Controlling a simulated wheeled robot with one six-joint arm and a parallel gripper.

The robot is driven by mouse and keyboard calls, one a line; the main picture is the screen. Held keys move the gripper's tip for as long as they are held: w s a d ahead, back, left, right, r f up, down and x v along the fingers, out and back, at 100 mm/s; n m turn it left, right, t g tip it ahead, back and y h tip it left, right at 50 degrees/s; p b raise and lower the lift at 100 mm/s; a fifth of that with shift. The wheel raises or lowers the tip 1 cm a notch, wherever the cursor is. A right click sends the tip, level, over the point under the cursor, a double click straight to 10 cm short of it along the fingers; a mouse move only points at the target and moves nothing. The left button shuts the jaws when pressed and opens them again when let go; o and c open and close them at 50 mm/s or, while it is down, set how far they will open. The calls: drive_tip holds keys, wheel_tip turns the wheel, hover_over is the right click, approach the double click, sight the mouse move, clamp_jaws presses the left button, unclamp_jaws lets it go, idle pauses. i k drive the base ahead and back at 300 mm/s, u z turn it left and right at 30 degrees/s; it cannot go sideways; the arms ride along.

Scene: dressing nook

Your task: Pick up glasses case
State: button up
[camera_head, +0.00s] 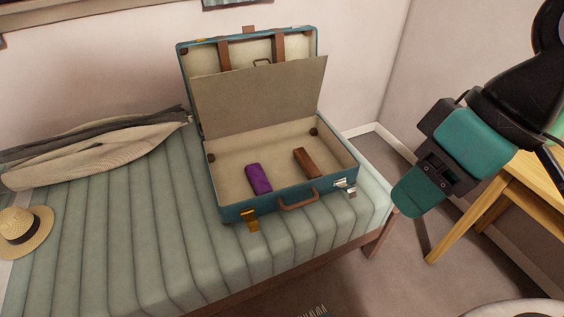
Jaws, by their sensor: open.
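An open teal suitcase (230,213) lies on the bench with its lid up against the wall. Inside, on the pale lining, lie two small elongated objects: a purple one (258,179) left of centre and a brown one (306,163) to the right. Either could be a glasses case; I cannot tell which from this view. My gripper (415,195) is open and empty at the right, in the air beyond the bench's right end. It is apart from the suitcase and both objects.
A striped, pale green bench (130,215) carries the suitcase. A folded cloth (90,150) and a straw hat (25,231) lie at left. A raised beige divider panel (260,95) stands behind the suitcase's open compartment. A wooden table (490,205) stands at right, near my arm.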

sight(260, 184)
drive_tip(key=u, duration=0.25)
drive_tip(key=i, duration=1.05)
drive_tip(key=u, duration=0.55)
